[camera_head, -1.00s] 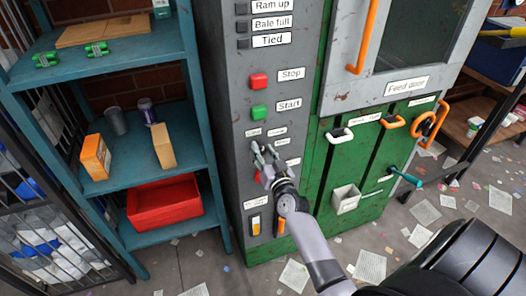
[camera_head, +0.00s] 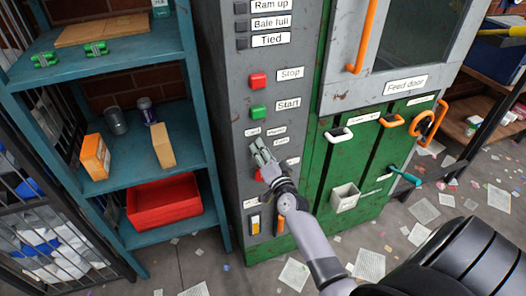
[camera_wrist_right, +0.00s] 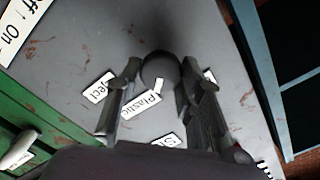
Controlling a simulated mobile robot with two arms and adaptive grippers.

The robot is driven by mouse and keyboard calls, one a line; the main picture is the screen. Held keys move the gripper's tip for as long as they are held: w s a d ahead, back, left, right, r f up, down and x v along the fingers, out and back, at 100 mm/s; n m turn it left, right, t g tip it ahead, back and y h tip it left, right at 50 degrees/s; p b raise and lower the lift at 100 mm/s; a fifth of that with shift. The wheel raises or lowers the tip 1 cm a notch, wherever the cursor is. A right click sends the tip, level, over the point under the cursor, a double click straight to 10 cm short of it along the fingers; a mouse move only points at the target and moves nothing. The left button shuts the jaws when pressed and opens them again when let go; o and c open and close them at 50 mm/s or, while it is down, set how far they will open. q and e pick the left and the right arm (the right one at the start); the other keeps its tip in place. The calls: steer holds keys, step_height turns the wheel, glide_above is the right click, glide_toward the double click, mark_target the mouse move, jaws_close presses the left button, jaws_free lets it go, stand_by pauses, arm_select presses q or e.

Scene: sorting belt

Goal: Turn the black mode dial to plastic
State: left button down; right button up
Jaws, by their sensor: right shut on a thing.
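The black mode dial (camera_wrist_right: 160,70) shows in the right wrist view between my right gripper's fingers. A small white mark sits on its near edge, beside the "Plastic" label (camera_wrist_right: 141,103). In the head view the dial is hidden behind my right gripper (camera_head: 259,148), which is at the grey panel (camera_head: 238,150) below the Start button. In the right wrist view, the fingers of the right gripper (camera_wrist_right: 156,92) are shut on the dial's sides. My left gripper is not in view.
The red Stop button (camera_head: 258,81) and green Start button (camera_head: 259,112) are above the gripper. An orange-and-white switch (camera_head: 255,225) is below it. A blue shelf (camera_head: 190,172) stands left, and the green machine front (camera_head: 315,190) is right.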

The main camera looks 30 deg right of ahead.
stand_by(0.4)
steer(key=o, duration=1.1)
steer(key=shift+o, duration=0.2)
steer(key=v, duration=1.2)
steer(key=shift+f, duration=0.1)
steer(key=s+a+f+n+g+y, duration=0.2)
steer(key=s+a+f+n+g, duration=0.15)
steer(key=f, duration=0.75)
steer(key=s+a+f+n+g+y, duration=0.15)
steer(key=s+a+f, duration=0.25)
steer(key=f, duration=0.7)
steer(key=s+a+f+n+g+y, duration=0.1)
steer(key=s+a+f+n+g, duration=0.25)
steer(key=f, duration=0.85)
steer(key=s+f+n+g, duration=0.2)
steer(key=s+f, duration=0.3)
steer(key=s, duration=0.5)
steer(key=s+f+n+g, duration=0.2)
steer(key=s+f, duration=0.3)
steer(key=s, duration=0.4)
steer(key=s+f+n+g, duration=0.2)
steer(key=s+f+g, duration=0.2)
steer(key=s, duration=0.6)
steer(key=shift+s+a+f+n, duration=0.25)
steer(key=shift+s+f+n, duration=0.1)
steer(key=shift+f, duration=0.5)
